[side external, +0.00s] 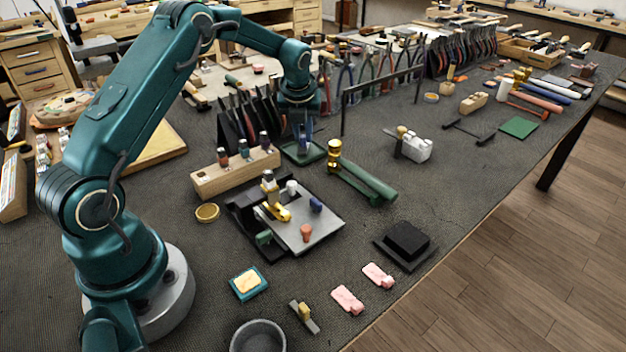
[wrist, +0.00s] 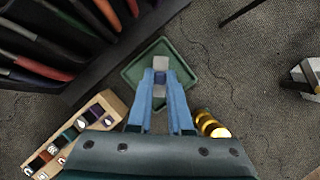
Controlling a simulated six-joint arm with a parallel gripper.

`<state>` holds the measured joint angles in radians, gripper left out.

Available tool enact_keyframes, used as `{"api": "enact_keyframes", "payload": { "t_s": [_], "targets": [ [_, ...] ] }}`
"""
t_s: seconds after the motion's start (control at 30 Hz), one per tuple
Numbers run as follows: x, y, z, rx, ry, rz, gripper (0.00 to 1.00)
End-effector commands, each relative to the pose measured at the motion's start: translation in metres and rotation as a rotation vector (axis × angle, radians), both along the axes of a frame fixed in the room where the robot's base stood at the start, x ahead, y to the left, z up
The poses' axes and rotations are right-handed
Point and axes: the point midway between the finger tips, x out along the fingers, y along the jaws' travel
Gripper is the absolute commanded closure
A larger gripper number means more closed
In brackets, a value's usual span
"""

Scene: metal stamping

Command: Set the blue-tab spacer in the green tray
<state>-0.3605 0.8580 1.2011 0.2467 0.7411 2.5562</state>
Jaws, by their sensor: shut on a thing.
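The green tray (wrist: 137,73) is a shallow square tray beneath my gripper (wrist: 160,80) in the wrist view. It also shows below my gripper in the side view (side external: 289,153). My gripper's blue fingers are shut on the blue-tab spacer (wrist: 160,64), a small light-grey piece with a dark blue part between the fingertips. The spacer appears over the middle of the tray. I cannot tell whether it touches the tray floor. In the side view my gripper (side external: 303,147) points down within the tray's outline, and the spacer cannot be made out there.
A rack of pliers (side external: 250,118) stands close to the tray. A wooden block with several stamps (side external: 235,172) is at front left. A brass-headed green tool (side external: 362,182) lies to the right. A metal plate fixture (side external: 300,232) sits in front. Dark mat is clear right of the tray.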

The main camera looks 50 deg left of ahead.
Motion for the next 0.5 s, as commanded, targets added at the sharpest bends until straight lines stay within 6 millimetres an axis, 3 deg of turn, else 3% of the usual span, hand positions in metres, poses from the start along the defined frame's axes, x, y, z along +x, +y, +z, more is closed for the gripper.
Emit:
{"api": "enact_keyframes", "payload": {
  "t_s": [0.43, 0.47, 0.5],
  "targets": [
    [-0.0002, -0.0001, -0.0090, 0.000, 0.000, 0.000, 1.00],
    [-0.0002, -0.0001, -0.0090, 0.000, 0.000, 0.000, 0.75],
    [-0.0002, -0.0001, -0.0087, 0.000, 0.000, 0.000, 0.59]
  ]
}}
